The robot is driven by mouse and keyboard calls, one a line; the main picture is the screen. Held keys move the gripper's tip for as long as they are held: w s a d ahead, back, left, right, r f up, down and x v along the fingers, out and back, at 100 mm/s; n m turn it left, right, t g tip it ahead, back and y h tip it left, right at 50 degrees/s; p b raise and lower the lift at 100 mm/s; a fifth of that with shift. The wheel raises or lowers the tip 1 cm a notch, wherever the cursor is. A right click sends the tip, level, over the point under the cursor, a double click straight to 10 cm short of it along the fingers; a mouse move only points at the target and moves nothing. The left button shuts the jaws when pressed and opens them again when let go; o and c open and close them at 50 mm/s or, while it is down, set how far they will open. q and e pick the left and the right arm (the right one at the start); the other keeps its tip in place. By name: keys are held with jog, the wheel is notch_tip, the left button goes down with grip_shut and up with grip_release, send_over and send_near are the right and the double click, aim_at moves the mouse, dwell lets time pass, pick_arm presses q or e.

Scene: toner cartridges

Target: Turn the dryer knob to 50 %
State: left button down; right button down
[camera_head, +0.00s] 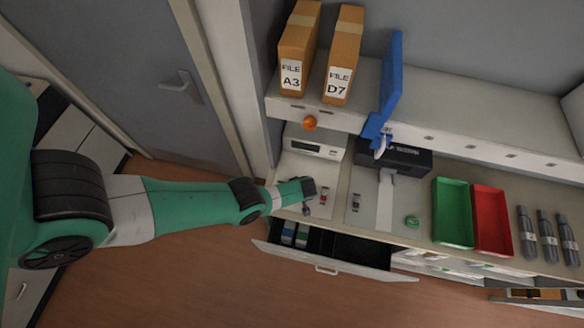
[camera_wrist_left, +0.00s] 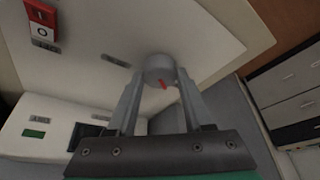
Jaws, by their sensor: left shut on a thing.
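The dryer knob (camera_wrist_left: 159,69) is a grey round knob with a red pointer mark, on a pale panel (camera_wrist_left: 200,28). In the left wrist view the red mark points toward the lower edge, slightly right. My left gripper (camera_wrist_left: 157,84) is shut on the knob, one finger on each side. In the head view my left gripper (camera_head: 308,207) is at the front left of the counter, and the knob is hidden or too small to make out. The scale printed around the knob is too small to read. My right gripper is not in view.
A red switch (camera_head: 323,196) sits close to my left gripper. An open drawer (camera_head: 345,250) lies below the counter edge, near my forearm. A white device with a display (camera_head: 315,148) stands behind. Green (camera_head: 453,185) and red (camera_head: 497,250) trays are further right.

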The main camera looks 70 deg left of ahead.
pick_arm(q)
jog(key=shift+f+n+g, duration=0.1)
jog(key=shift+n+g, duration=0.2)
jog(key=shift+n, duration=0.3)
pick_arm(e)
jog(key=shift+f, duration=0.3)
pick_arm(q)
jog(key=shift+c, duration=1.5)
grip_release()
